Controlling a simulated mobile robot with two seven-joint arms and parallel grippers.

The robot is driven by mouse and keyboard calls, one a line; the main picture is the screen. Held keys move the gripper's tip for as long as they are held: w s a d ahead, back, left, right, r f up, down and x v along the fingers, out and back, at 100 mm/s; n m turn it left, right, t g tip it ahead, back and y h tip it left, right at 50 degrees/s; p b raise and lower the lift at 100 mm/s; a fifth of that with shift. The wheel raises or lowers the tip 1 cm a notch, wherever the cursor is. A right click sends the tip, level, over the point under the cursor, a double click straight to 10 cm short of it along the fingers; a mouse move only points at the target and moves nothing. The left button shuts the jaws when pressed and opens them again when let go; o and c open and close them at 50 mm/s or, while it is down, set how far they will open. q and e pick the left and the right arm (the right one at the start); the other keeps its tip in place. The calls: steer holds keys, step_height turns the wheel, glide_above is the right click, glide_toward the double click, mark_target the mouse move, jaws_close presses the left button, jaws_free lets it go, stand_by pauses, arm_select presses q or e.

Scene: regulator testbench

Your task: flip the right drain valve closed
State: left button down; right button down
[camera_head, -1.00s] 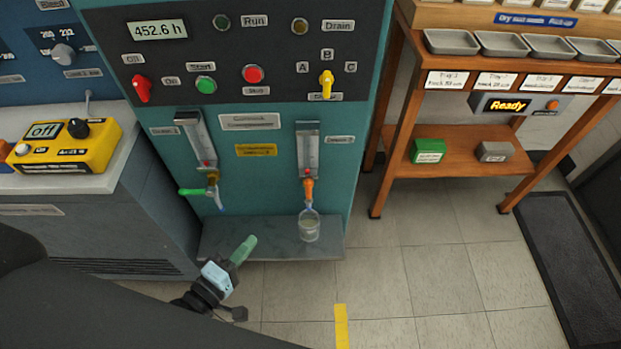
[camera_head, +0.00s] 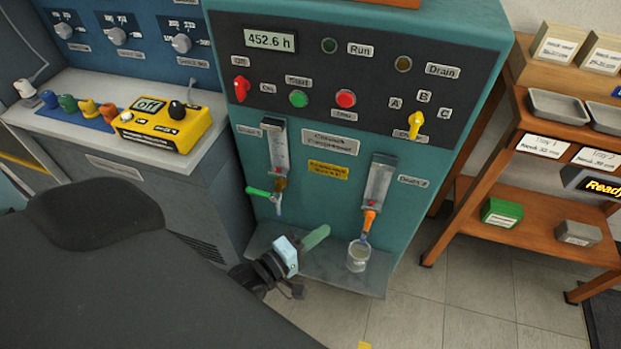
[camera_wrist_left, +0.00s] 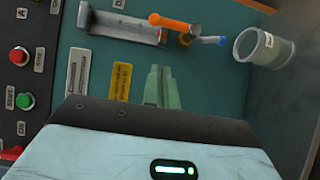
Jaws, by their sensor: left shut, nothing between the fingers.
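The right drain valve has an orange handle (camera_head: 370,220) below the right gauge on the teal panel. The handle points down, roughly in line with the gauge, above a clear cup (camera_head: 358,256). In the left wrist view the orange handle (camera_wrist_left: 175,22) and the cup (camera_wrist_left: 264,47) lie beyond my fingers, toward the top. My left gripper (camera_head: 315,236), with pale green fingers, is shut and empty. It is in front of the panel, left of the cup and apart from the handle. The fingers also show in the wrist view (camera_wrist_left: 160,88). My right gripper is out of view.
The left drain valve has a green handle (camera_head: 258,191) turned sideways. A grey ledge (camera_head: 335,272) juts out below both drains and bears the cup. A grey cabinet with a yellow box (camera_head: 162,127) stands left. A wooden rack (camera_head: 540,228) stands right.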

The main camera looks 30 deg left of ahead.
mark_target(368, 223)
arm_select(q)
steer(key=w+d, duration=0.5)
steer(key=w, duration=0.1)
steer(key=shift+w, duration=0.35)
steer(key=shift+d, duration=0.1)
steer(key=shift+d+r+p, duration=0.1)
steer(key=shift+p, duration=0.45)
